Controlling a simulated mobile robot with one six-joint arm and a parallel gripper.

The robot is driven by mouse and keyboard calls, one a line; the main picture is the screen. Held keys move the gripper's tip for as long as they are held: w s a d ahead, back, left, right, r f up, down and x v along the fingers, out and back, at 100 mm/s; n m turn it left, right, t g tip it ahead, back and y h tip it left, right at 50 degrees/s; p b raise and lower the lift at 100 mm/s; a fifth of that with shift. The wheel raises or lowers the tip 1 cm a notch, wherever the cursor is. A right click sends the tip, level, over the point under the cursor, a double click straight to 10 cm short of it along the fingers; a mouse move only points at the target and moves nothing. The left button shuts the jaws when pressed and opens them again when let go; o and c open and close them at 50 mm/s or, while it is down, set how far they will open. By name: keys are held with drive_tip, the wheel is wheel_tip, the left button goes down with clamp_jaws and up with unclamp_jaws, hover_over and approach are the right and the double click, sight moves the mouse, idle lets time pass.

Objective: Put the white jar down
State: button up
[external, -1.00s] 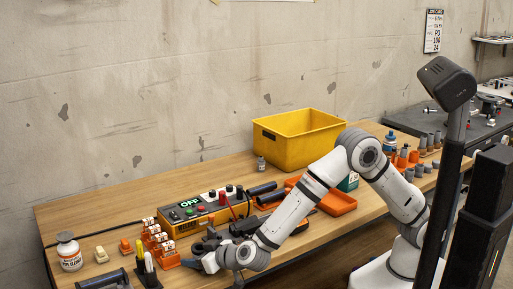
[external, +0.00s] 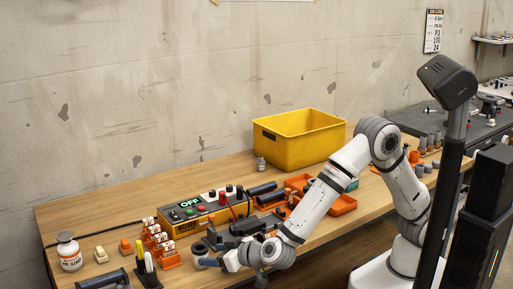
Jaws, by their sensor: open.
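A small white jar with a grey top (external: 200,256) stands upright on the wooden bench near its front edge. My gripper (external: 211,252) is just to the right of this jar, low over the bench, with its fingers apart. I cannot tell whether a finger touches the jar. A second white jar with a grey cap and an orange label (external: 70,254) stands upright at the far left of the bench, well away from my gripper.
Orange holders with white cartridges (external: 160,243) and a dark tool stand (external: 147,275) are left of my gripper. A yellow control box (external: 190,212) lies behind. Dark tools (external: 245,228) lie close by. A yellow bin (external: 300,140) and an orange tray (external: 340,205) are farther back.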

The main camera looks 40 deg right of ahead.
sight(207, 252)
drive_tip(key=shift+s+d+r, duration=0.1)
drive_tip(key=shift+s+d, duration=0.1)
drive_tip(key=shift+s, duration=0.1)
drive_tip(key=shift+s+d+f+t+b, duration=0.15)
drive_tip(key=shift+f+t+b, duration=0.3)
drive_tip(key=shift+b, duration=0.3)
drive_tip(key=shift+s+f+t+y+b, duration=0.1)
drive_tip(key=shift+s+t+y+b, duration=0.25)
drive_tip(key=shift+t+b, duration=0.35)
drive_tip(key=shift+s+r+t+y+b, duration=0.4)
drive_tip(key=shift+s+t+b, duration=0.15)
drive_tip(key=shift+t, duration=0.3)
drive_tip(key=shift+r+y, duration=0.2)
drive_tip(key=shift+y, duration=0.05)
drive_tip(key=b+x, duration=0.1)
drive_tip(key=x, duration=0.6)
drive_tip(key=shift+w+f, duration=0.1)
drive_tip(key=shift+w, duration=0.05)
